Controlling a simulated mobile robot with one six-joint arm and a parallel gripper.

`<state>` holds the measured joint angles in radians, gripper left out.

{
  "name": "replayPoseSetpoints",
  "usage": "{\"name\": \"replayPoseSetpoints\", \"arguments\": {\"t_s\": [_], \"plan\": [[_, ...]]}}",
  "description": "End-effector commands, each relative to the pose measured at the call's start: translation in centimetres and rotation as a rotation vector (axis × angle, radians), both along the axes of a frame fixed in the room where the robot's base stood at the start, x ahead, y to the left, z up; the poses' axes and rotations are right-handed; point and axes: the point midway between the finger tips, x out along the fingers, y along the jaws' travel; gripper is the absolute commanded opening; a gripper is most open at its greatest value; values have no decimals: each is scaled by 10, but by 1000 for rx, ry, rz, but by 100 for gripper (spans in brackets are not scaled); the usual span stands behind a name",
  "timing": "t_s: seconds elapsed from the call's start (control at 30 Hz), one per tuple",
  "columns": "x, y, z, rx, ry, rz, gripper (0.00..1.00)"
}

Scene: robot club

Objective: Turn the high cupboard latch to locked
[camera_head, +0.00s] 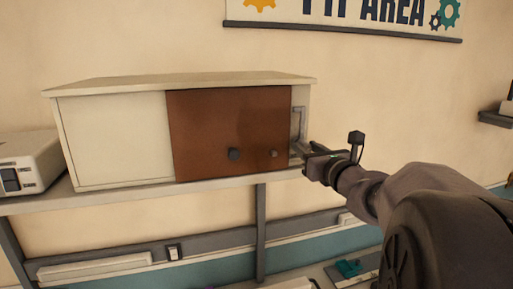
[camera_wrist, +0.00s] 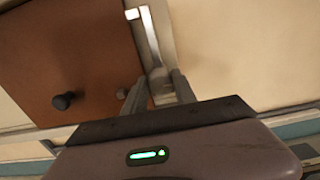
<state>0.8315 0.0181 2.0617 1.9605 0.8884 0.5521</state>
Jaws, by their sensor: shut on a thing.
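The high cupboard (camera_head: 110,138) is a cream box on a shelf, with a brown door (camera_head: 205,125). The latch (camera_head: 299,122) is a grey metal piece on the cream strip at the door's right edge. In the wrist view the latch (camera_wrist: 150,38) shows as a pale upright bar running down to the fingers. My gripper (camera_head: 304,152) is at the lower end of the latch and shut on it. In the wrist view my gripper (camera_wrist: 160,86) has its fingers on either side of a pale part, partly hidden. I cannot tell the latch's exact angle.
A dark round knob (camera_head: 233,154) and a smaller grey knob (camera_head: 273,153) stick out of the door, left of my gripper. A white device (camera_head: 32,163) stands at the far left of the shelf (camera_head: 225,187).

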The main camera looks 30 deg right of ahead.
Motion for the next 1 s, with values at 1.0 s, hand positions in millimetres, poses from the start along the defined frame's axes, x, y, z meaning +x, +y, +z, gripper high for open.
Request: {"name": "replayPoseSetpoints", "arguments": {"t_s": [1.0], "plan": [[0,2,-7,-439,102,-2,0]]}}
